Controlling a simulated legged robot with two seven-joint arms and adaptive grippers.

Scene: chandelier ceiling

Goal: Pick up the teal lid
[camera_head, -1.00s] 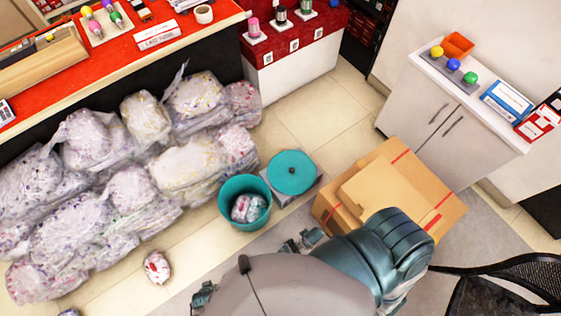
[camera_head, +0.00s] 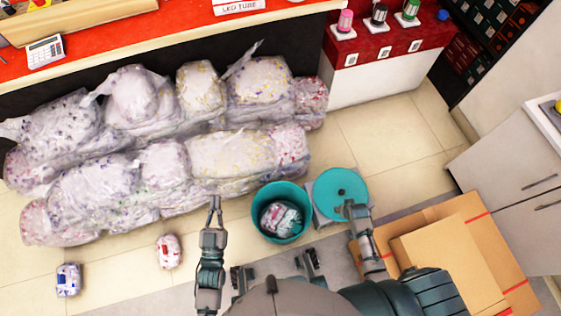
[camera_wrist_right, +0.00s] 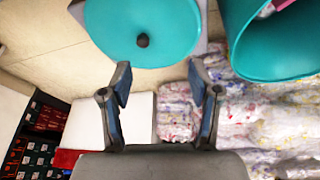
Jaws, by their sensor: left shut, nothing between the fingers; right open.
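The teal lid (camera_head: 333,183) is a flat disc with a small dark knob in its middle. It lies on a grey box-like stand (camera_head: 321,214) beside the teal bin (camera_head: 258,224), which holds filled plastic bags. My right gripper (camera_head: 352,210) is at the lid's near edge in the head view; whether it touches cannot be told. In the right wrist view, the right gripper (camera_wrist_right: 160,80) is open and empty, with the lid (camera_wrist_right: 120,22) ahead of it. My left gripper (camera_head: 215,203) is shut and empty, left of the bin.
Stuffed clear bags (camera_head: 165,165) are piled along the red-topped counter (camera_head: 140,30). Small packs (camera_head: 169,251) lie on the floor at the left. Cardboard boxes (camera_head: 460,250) stand close on the right. Tiled floor (camera_head: 385,130) is clear beyond the lid.

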